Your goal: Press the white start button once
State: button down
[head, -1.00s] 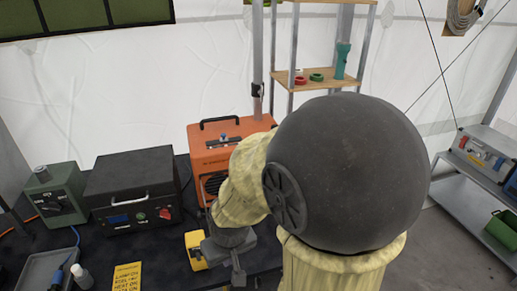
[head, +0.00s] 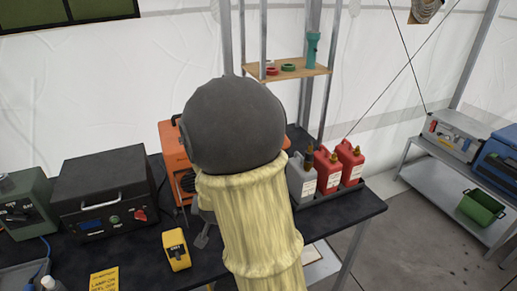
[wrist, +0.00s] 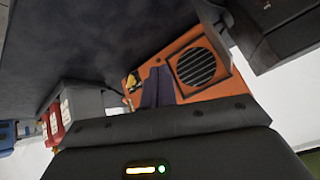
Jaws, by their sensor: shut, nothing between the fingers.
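I cannot make out a white start button in either view. An orange machine (head: 174,154) stands on the dark table, mostly hidden behind my arm in the head view. In the wrist view the orange machine (wrist: 190,60) shows a round black grille and a small yellow part beside my fingers. My gripper (wrist: 158,86) is shut and empty, its dark fingers in front of the machine's face. Whether they touch it I cannot tell. In the head view the gripper is mostly hidden by my arm, with a grey part of it showing low down.
A black box (head: 106,190) with a green button and red switch stands left, beside a green box (head: 25,207). A yellow handheld device (head: 176,250) and yellow note (head: 104,279) lie in front. Fuel cans (head: 328,170) stand right. A shelf (head: 285,73) is behind.

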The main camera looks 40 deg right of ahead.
jog(key=d+r+m+t+h+b, duration=0.1)
jog(key=d+m+h, duration=0.4)
jog(key=d, duration=0.6)
jog(key=w+d+r+m+t+h+b, duration=0.1)
jog(key=d+r+m+h+b, duration=0.1)
jog(key=d+m+h, duration=0.4)
jog(key=d+h, duration=0.3)
jog(key=d, duration=0.2)
jog(key=shift+w+r, duration=0.25)
jog(key=shift+r, duration=0.05)
jog(key=shift+w, duration=0.1)
jog(key=w+d+p, duration=0.1)
jog(key=w+d, duration=0.1)
jog(key=w, duration=0.6)
jog(key=shift+w, duration=0.2)
jog(key=shift+w+d+f, duration=0.1)
dwell(0.4)
